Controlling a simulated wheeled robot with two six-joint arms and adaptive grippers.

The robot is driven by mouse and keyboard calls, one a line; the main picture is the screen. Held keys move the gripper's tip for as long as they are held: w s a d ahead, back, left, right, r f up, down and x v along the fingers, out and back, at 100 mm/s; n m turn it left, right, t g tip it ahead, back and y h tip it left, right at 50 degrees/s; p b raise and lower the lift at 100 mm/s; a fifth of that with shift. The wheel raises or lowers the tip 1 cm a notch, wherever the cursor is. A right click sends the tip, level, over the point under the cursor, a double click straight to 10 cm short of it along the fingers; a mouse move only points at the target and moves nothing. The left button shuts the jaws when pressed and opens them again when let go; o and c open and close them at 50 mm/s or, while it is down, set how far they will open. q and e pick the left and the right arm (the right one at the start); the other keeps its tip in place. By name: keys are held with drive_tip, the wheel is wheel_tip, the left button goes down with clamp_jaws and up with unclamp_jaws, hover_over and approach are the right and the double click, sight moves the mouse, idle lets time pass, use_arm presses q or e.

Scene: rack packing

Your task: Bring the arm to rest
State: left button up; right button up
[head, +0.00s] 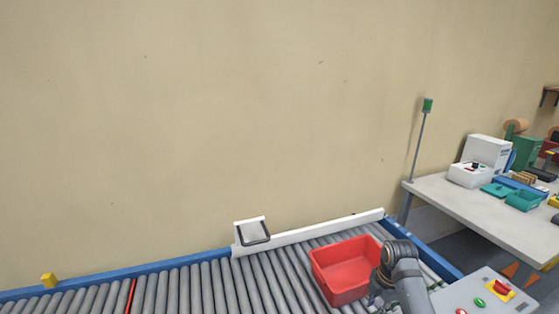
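One of my arms shows at the lower right of the head view, a grey and dark jointed arm beside the right side of a red bin. Its gripper is mostly hidden or too small to make out, so its fingers cannot be read. My other arm does not show. The red bin (335,271) stands upright on the roller conveyor (215,287) and looks empty from here.
A white rail with a bracket (252,231) runs along the conveyor's back edge. A control panel (487,298) with buttons is at the lower right. A table (480,211) with machines and teal trays stands at the right. The conveyor's left part is clear.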

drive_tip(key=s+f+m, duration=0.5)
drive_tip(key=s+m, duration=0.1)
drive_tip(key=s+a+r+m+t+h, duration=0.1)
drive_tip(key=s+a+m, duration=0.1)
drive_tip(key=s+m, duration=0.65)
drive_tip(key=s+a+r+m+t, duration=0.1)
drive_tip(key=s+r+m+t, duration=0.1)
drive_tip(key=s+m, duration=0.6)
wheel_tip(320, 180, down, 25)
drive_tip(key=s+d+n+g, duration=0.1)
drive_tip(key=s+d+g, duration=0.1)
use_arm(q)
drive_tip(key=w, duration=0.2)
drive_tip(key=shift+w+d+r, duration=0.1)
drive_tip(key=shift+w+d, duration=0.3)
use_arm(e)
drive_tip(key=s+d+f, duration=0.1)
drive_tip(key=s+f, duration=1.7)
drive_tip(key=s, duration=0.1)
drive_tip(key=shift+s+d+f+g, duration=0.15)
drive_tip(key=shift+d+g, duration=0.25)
